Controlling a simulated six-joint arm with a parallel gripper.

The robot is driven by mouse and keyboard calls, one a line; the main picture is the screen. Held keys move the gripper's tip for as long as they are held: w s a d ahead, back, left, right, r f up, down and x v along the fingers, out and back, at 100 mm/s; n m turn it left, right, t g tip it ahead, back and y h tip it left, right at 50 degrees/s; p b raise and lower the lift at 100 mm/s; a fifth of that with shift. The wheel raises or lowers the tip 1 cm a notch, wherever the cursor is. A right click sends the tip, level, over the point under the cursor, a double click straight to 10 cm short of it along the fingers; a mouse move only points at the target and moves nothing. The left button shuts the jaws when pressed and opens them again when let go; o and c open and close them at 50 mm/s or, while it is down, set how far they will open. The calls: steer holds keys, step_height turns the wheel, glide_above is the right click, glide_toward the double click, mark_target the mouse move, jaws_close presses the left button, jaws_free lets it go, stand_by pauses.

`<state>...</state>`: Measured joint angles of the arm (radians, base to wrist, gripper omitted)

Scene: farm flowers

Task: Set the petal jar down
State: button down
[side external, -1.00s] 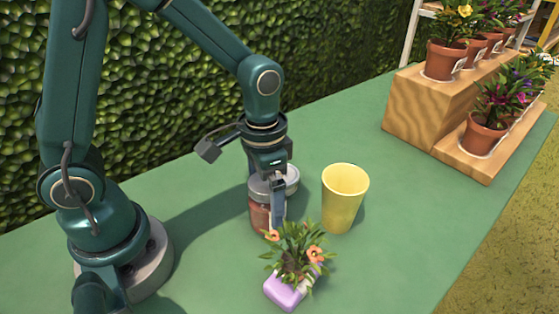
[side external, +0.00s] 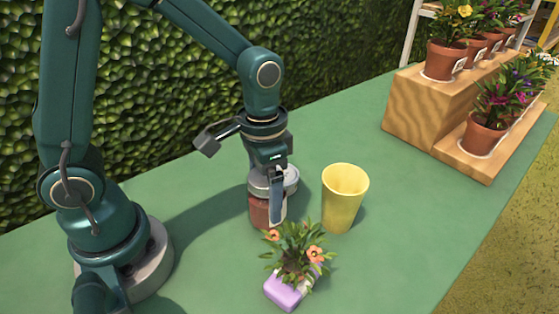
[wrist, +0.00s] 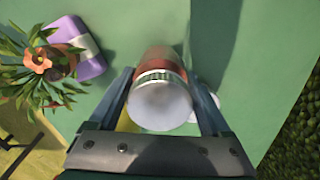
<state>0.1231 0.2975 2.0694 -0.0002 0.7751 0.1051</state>
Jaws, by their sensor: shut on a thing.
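The petal jar (side external: 259,213) is a reddish jar with a pale grey lid. It stands upright in the side view, left of the yellow cup. My gripper (side external: 277,200) points down over it, with its fingers around the jar's sides. In the wrist view the jar (wrist: 163,100) sits between the two fingers of my gripper (wrist: 160,85), its pale lid facing the camera. The jar is at or just above the green table (side external: 380,190); I cannot tell whether its base touches. The fingers hide part of the jar.
A yellow cup (side external: 344,203) stands close to the right of the jar. Wooden steps (side external: 430,105) with potted flowers stand back right. A hedge (side external: 330,40) lines the back.

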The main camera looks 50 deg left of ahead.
steer(key=r, duration=0.2)
steer(key=a+r, duration=0.1)
steer(key=shift+a+r, duration=0.1)
steer(key=shift+r, duration=0.25)
steer(key=s+a+r, duration=0.3)
steer(key=a+r, duration=0.3)
steer(key=a, duration=0.3)
steer(key=w+a+f, duration=0.2)
steer(key=w+a, duration=0.1)
steer(key=a, duration=0.6)
steer(key=f, duration=0.8)
steer(key=shift+a+f, duration=0.3)
steer(key=shift+a, duration=0.1)
steer(key=shift+f, duration=0.2)
jaws_free()
steer(key=shift+r, duration=0.1)
